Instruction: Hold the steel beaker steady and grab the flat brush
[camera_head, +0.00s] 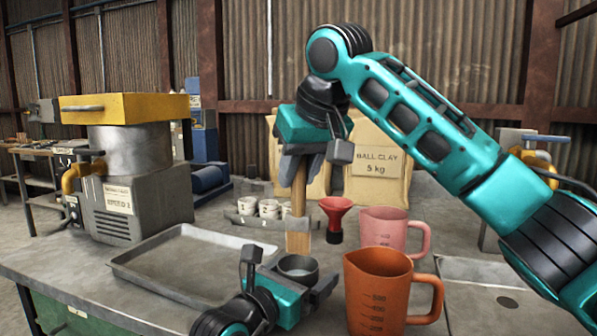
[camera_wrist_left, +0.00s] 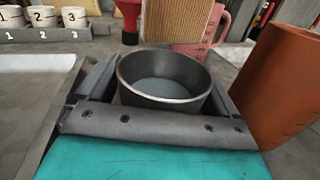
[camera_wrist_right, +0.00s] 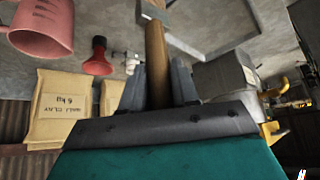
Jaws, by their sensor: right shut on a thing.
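The steel beaker (camera_head: 297,274) stands upright on the bench, and its inside looks empty in the left wrist view (camera_wrist_left: 163,78). My left gripper (camera_head: 298,283) has one finger on each side of it; firm contact is not clear. The flat brush (camera_head: 299,195) hangs bristles down from my right gripper (camera_head: 303,160), which is shut on its wooden handle (camera_wrist_right: 155,62). The bristle end is clear of the beaker, just above or behind its rim. The brush's lower end also shows at the top of the left wrist view (camera_wrist_left: 180,22).
A metal tray (camera_head: 135,270) lies left. Small numbered cups (camera_head: 268,209) and clay bags (camera_head: 378,165) stand at the back.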

